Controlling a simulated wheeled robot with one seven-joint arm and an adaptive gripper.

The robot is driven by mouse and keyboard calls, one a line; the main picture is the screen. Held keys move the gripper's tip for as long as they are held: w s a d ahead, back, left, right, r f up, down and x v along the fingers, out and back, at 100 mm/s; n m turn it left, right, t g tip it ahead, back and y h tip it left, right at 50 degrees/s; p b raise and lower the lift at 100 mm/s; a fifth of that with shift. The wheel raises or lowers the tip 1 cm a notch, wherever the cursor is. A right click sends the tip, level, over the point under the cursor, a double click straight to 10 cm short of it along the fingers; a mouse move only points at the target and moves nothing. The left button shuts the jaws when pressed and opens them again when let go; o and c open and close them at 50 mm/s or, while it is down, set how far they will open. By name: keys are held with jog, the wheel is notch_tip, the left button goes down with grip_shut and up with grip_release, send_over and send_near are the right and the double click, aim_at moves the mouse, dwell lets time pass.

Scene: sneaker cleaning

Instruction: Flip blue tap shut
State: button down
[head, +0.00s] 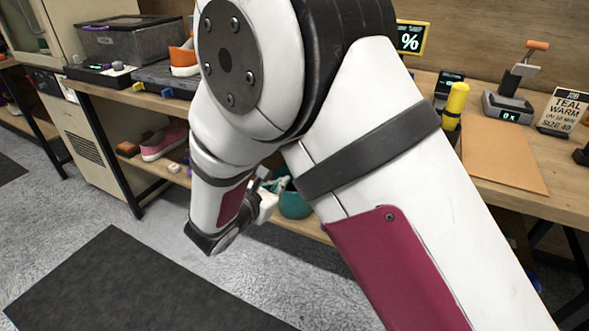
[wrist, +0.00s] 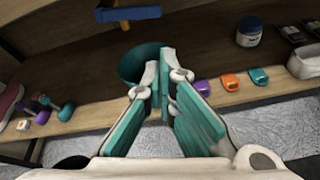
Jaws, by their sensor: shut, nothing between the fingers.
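A small blue piece (head: 138,87), which looks like a tap, sits at the front edge of the left bench beside a yellow one (head: 167,93). Its lever position is too small to read. In the wrist view a blue bar (wrist: 127,14) with a wooden-coloured part under it shows at the top; I cannot tell whether it is the same piece. My gripper (wrist: 161,70) is shut and empty, with its teal-padded fingers together in front of the lower shelf. In the head view my gripper (head: 266,198) is partly hidden by my arm, low by the shelf and apart from the blue piece.
A teal bucket (head: 297,205) stands on the lower shelf, just beyond my fingers. A pink sneaker (head: 163,143) is on the shelf to the left. Purple and orange small items (wrist: 231,82) line the shelf edge. A dark mat (head: 120,285) lies on the open floor.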

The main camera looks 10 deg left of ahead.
jog(key=w+f+n+b, duration=0.1)
jog(key=w+f+b, duration=0.2)
jog(key=w+f, duration=0.45)
notch_tip(320, 180, up, 6)
jog(key=w+d, duration=0.1)
jog(key=shift+y, duration=0.3)
jog(key=shift+d+r, duration=0.1)
jog(key=shift+r, duration=0.05)
jog(key=shift+s+d+r+n+p, duration=0.1)
jog(key=shift+d+r+n+p, duration=0.15)
jog(key=shift+r+p, duration=0.3)
jog(key=shift+d+r+n+p, duration=0.1)
jog(key=shift+r+n+p, duration=0.15)
jog(key=shift+r+p, duration=0.25)
